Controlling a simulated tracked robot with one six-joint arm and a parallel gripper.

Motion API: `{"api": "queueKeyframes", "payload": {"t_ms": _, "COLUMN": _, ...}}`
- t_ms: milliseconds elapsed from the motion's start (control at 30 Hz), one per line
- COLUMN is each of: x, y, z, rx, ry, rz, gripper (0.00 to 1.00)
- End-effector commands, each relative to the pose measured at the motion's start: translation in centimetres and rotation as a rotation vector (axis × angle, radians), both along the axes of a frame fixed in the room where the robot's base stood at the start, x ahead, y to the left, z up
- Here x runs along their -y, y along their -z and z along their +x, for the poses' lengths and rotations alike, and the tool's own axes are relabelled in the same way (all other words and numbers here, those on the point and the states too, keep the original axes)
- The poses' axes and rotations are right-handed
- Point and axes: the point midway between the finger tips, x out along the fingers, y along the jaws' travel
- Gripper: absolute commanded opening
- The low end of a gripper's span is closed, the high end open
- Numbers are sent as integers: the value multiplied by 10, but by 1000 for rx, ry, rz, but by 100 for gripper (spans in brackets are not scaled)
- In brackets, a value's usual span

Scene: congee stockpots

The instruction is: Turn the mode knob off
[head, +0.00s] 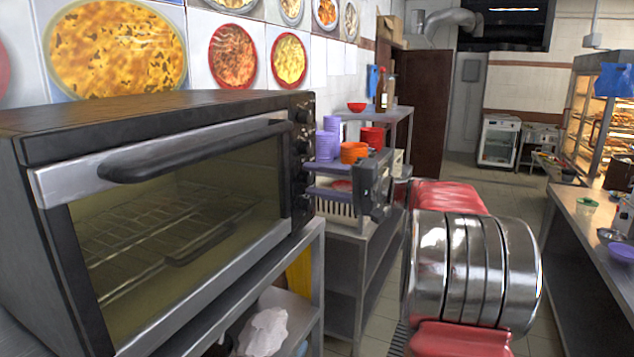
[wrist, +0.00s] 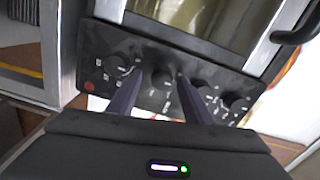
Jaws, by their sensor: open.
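The black toaster oven (head: 150,190) stands at the left in the head view, its glass door closed. Its dark control panel (head: 299,160) runs down the right side of its front. In the wrist view the panel carries a row of several round black knobs, including one knob (wrist: 162,79) between my fingertips. The labels are too small to tell which is the mode knob or how it is set. My gripper (wrist: 159,74) is open, its two dark purple fingers on either side of that knob; contact cannot be told. In the head view my gripper (head: 313,177) points left at the panel.
A red round spot (wrist: 90,87) is at the panel's left end. Behind my gripper, purple cups (head: 327,145) and orange bowls (head: 353,152) stand on a metal shelf. A counter (head: 590,215) lies at the right. Floor shows clear toward the back.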

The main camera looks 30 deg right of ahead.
Motion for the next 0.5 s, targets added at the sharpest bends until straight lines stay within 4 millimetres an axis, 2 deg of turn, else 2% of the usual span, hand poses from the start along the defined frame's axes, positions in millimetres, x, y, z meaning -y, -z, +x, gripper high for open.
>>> {"api": "queueKeyframes", "payload": {"t_ms": 267, "x": 3, "y": -1, "z": -4, "rx": 2, "ry": 3, "rz": 0, "gripper": 46}}
{"api": "queueKeyframes", "payload": {"t_ms": 500, "x": 18, "y": -1, "z": -29, "rx": 2, "ry": 6, "rz": -1, "gripper": 46}}
